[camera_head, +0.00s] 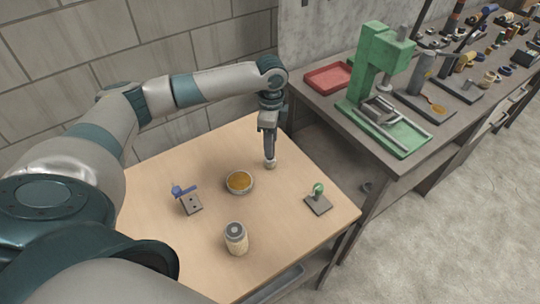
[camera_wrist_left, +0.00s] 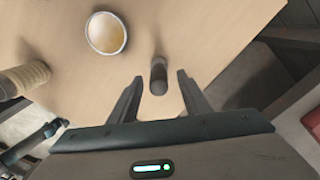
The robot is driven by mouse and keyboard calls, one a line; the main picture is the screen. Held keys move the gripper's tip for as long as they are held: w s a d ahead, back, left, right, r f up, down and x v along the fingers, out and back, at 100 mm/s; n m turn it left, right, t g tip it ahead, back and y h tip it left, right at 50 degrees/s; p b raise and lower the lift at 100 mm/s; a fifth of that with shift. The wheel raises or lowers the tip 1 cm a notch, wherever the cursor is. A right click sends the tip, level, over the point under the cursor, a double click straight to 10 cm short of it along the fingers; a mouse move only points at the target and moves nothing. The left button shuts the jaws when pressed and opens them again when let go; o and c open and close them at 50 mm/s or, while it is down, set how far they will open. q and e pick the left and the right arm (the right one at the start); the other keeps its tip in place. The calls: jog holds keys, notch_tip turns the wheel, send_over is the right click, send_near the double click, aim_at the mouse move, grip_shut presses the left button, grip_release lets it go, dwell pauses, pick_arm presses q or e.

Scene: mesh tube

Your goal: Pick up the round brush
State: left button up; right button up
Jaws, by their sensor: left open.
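A small upright round piece with a dark top, which I take for the round brush (camera_wrist_left: 158,76), stands on the wooden table. It appears between the two fingertips in the wrist view, with gaps on both sides. In the head view its pale lower end (camera_head: 270,163) shows just under my left gripper (camera_head: 268,145); the rest is hidden by the gripper. My left gripper (camera_wrist_left: 161,82) points down, open and empty, near the table's far right side. My right gripper is not in view.
A round dish with amber contents (camera_head: 239,181) sits left of the gripper. A beige ridged cylinder (camera_head: 236,240), a blue-topped fixture (camera_head: 188,200) and a green-knobbed stand (camera_head: 318,200) share the table. A workbench with a green press (camera_head: 370,65) stands right.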

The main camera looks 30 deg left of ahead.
pick_arm(q)
jog(key=shift+s+a+f+p, duration=0.1)
jog(key=shift+f+p, duration=0.35)
jog(key=shift+f, duration=1.25)
grip_shut()
